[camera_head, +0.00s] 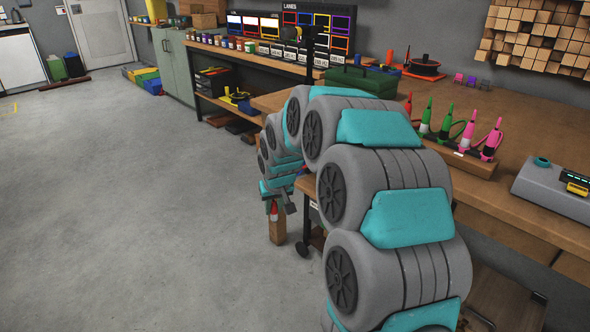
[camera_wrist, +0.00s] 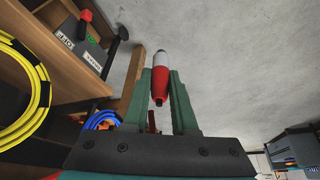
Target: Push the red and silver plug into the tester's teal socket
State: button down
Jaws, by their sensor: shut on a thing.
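The red and silver plug (camera_wrist: 160,80) is between the two green fingers of my gripper (camera_wrist: 160,73) in the wrist view. My gripper is shut on it, with its pale end pointing away from the wrist and a dark end toward it. In the head view, the red of the plug (camera_head: 274,211) shows small beneath my wrist, left of the bench and far from the tester. The grey tester (camera_head: 557,192) stands on the bench at the right. Its teal socket (camera_head: 542,162) is a ring on top, empty as far as I can see.
A wooden rack (camera_head: 470,163) with several red, green and pink plugs stands on the bench beside the tester. A wooden post (camera_head: 277,230) shows just below the held plug. A yellow coil (camera_wrist: 38,85) and a blue coil (camera_wrist: 103,120) show in the wrist view. Floor at left is clear.

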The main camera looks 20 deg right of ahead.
jog(key=s+a+f, duration=0.4)
jog(key=s+f, duration=0.1)
jog(key=f, duration=0.1)
jog(key=shift+s+a+f, duration=0.25)
jog(key=shift+a+f, duration=0.1)
